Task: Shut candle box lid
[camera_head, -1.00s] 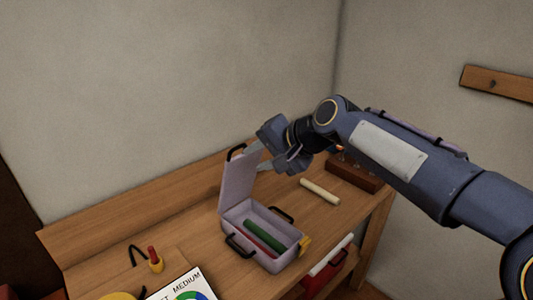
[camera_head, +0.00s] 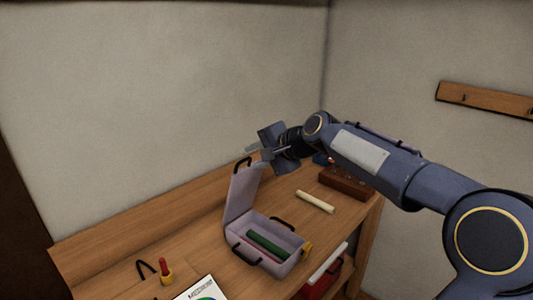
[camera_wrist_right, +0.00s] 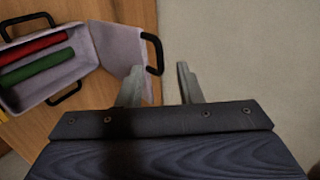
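The candle box (camera_head: 280,262) is pale lilac and stands on the wooden bench, its lid (camera_head: 241,193) raised upright at the back. A green candle (camera_head: 268,243) and a red candle (camera_head: 256,248) lie inside; both also show in the right wrist view, green (camera_wrist_right: 38,66) and red (camera_wrist_right: 33,45). A black handle (camera_wrist_right: 154,52) sits on the lid's top edge. My right gripper (camera_head: 250,151) is open and empty, at the top of the lid near that handle. In the right wrist view its fingers (camera_wrist_right: 158,85) are apart, the left one overlapping the lid. My left gripper is not in view.
A cream candle (camera_head: 315,202) lies on the bench (camera_head: 200,239) right of the box. A dark wooden block (camera_head: 346,184) is behind it. A red-and-yellow item (camera_head: 166,272) and a printed card (camera_head: 203,290) are at the front left. The wall is close behind the bench.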

